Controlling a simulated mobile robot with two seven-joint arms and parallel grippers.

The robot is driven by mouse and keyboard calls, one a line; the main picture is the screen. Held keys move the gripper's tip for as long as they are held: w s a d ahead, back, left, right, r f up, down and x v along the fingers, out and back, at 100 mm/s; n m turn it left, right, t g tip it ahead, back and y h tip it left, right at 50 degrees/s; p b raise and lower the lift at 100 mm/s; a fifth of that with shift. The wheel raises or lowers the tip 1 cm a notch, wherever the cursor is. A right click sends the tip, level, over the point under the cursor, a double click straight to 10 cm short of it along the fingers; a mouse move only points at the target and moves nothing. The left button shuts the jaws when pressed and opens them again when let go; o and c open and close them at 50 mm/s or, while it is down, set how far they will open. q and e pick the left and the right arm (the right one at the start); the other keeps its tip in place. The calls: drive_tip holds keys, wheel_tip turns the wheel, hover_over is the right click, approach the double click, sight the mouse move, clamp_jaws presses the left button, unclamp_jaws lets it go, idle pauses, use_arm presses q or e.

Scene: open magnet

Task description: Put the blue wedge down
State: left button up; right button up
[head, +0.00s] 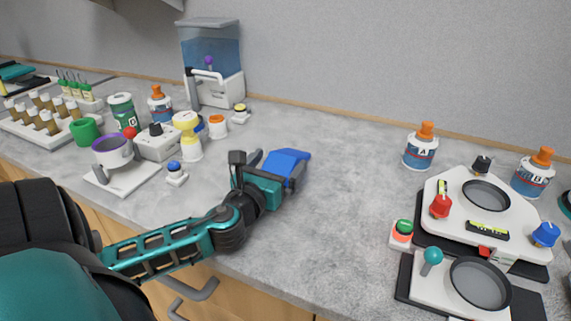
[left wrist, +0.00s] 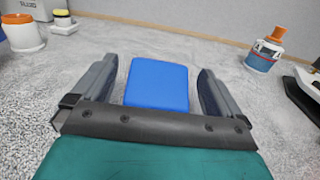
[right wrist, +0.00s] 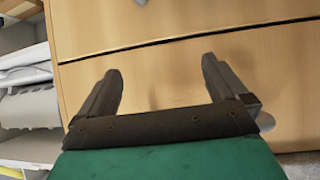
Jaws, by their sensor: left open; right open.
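The blue wedge (head: 287,161) rests on the grey counter (head: 325,225) near its middle. In the left wrist view the wedge (left wrist: 157,84) lies between my left gripper's two fingers, with a gap showing on each side. My left gripper (head: 280,174) is open around the wedge, low over the counter. Part of the wedge's near end is hidden by the gripper in the head view. My right gripper (right wrist: 160,90) is open and empty in front of wooden drawer fronts; it is outside the head view.
At right stand a white device with a round dish (head: 487,196), a lower unit (head: 480,284) and bottle A (head: 421,150). At left are a dispenser (head: 212,62), a white stand with a purple-rimmed cup (head: 112,152) and several jars. The counter between is clear.

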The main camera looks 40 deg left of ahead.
use_arm(q)
drive_tip(key=shift+x, duration=1.05)
drive_tip(key=shift+c, duration=0.4)
drive_tip(key=c, duration=0.9)
